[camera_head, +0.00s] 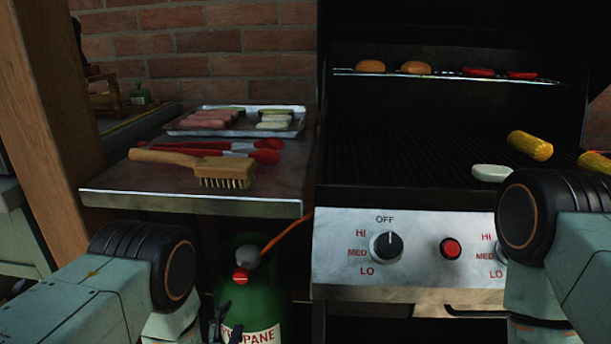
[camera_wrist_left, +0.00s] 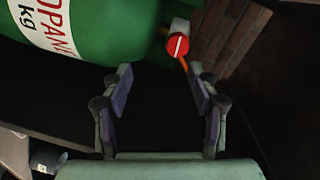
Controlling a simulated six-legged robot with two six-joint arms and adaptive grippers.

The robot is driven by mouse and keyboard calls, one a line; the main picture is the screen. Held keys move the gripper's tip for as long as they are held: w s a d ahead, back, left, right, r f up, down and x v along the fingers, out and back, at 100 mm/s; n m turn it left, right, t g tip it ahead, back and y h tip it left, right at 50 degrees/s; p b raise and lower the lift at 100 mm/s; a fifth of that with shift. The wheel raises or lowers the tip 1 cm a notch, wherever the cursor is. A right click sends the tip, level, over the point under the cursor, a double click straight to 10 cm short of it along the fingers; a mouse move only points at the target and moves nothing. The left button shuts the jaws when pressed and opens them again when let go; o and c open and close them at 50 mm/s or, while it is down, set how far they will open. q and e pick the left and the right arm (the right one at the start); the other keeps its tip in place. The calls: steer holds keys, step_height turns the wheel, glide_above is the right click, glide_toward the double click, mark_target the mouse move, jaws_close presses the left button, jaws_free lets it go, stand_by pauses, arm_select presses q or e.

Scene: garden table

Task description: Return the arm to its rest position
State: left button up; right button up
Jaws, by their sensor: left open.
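My left arm comes in from the lower left of the head view. Its gripper (camera_head: 218,322) shows only in part, low in front of the green propane tank (camera_head: 247,285). In the left wrist view my left gripper (camera_wrist_left: 160,85) is open, with its two fingers well apart and nothing between them. The propane tank (camera_wrist_left: 95,35) fills the upper left there, and its red valve knob (camera_wrist_left: 178,45) is just beyond the fingertips. My right arm shows at the right edge of the head view, but its gripper is out of view.
A grill (camera_head: 400,250) with knobs stands right of centre, holding corn (camera_head: 530,146), buns and a white piece. The side shelf (camera_head: 190,205) carries a brush (camera_head: 200,168), red-handled tongs (camera_head: 240,152) and a food tray (camera_head: 185,131). A wooden post (camera_head: 50,120) stands left.

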arm_select(q)
steer(key=s+a+f+n+g+p, duration=0.15)
steer(key=s+f+n+g, duration=0.35)
steer(key=s, duration=0.5)
steer(key=s+a+f+n+g+p, duration=0.1)
steer(key=s+f+n+g+p, duration=0.1)
steer(key=s+f+n+g, duration=0.5)
steer(key=s+a+r+n+g+p, duration=0.1)
steer(key=s+r+n+g+p, duration=0.2)
steer(key=s+r, duration=1.2)
steer(key=s+g+p, duration=0.2)
steer(key=s+p, duration=0.1)
steer(key=s, duration=0.1)
steer(key=shift+r+y+p, duration=0.25)
steer(key=shift+y+p, duration=0.05)
steer(key=shift+p, duration=0.1)
steer(key=shift+s+a, duration=0.1)
steer(key=shift+a, duration=0.05)
